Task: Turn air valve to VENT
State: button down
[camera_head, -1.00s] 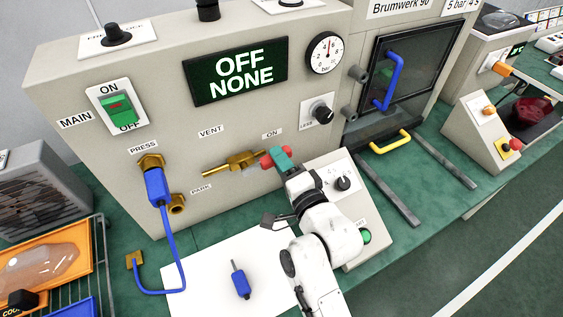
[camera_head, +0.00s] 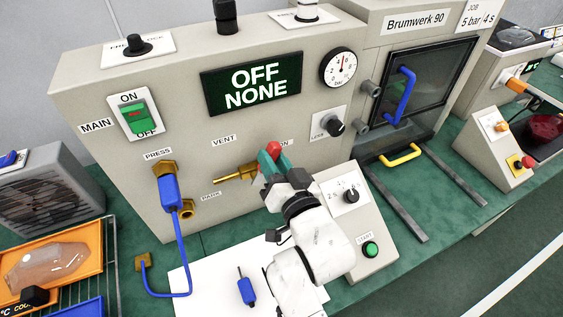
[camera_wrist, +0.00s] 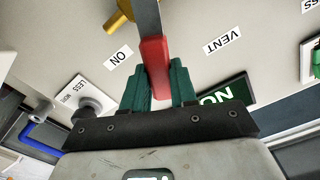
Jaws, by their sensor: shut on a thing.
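The air valve (camera_head: 235,173) is a brass fitting on the beige panel in the head view. Its lever has a red grip (camera_head: 273,148), close to the ON label (camera_head: 283,143) and right of the VENT label (camera_head: 224,139). A PARK label (camera_head: 210,195) is below. My gripper (camera_head: 274,160) is shut on the red grip. In the wrist view, the grip (camera_wrist: 153,58) is between the green fingers, and the grey lever runs up toward the brass part. There the lever lies between the ON and VENT labels. My fingers hide part of the grip in the head view.
The display (camera_head: 252,82) reads OFF NONE. A blue plug (camera_head: 171,192) with a hose sits left of the valve. A sloped box with a green START button (camera_head: 370,249) is right of my arm. A blue-handled tool (camera_head: 246,290) lies on white paper below.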

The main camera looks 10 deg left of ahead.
jog(key=shift+s+a+r+n+b, duration=0.25)
jog(key=shift+a+n, duration=0.2)
jog(key=shift+n, duration=0.4)
jog(key=shift+s+a+r+n+b, duration=0.1)
jog(key=shift+s+a+n, duration=0.3)
jog(key=shift+n, duration=0.5)
jog(key=shift+s+a+r+n+b, duration=0.2)
jog(key=shift+a+n, duration=0.35)
jog(key=shift+n, duration=0.3)
jog(key=c, duration=1.1)
grip_release()
jog(key=shift+a, duration=0.1)
jog(key=shift+o, duration=0.7)
jog(key=shift+f, duration=0.1)
jog(key=shift+o, duration=0.4)
jog(key=shift+s+f, duration=0.1)
jog(key=shift+s, duration=0.05)
jog(key=b+v, duration=0.1)
jog(key=v, duration=0.9)
jog(key=shift+s+d, duration=0.25)
jog(key=shift+d, duration=0.15)
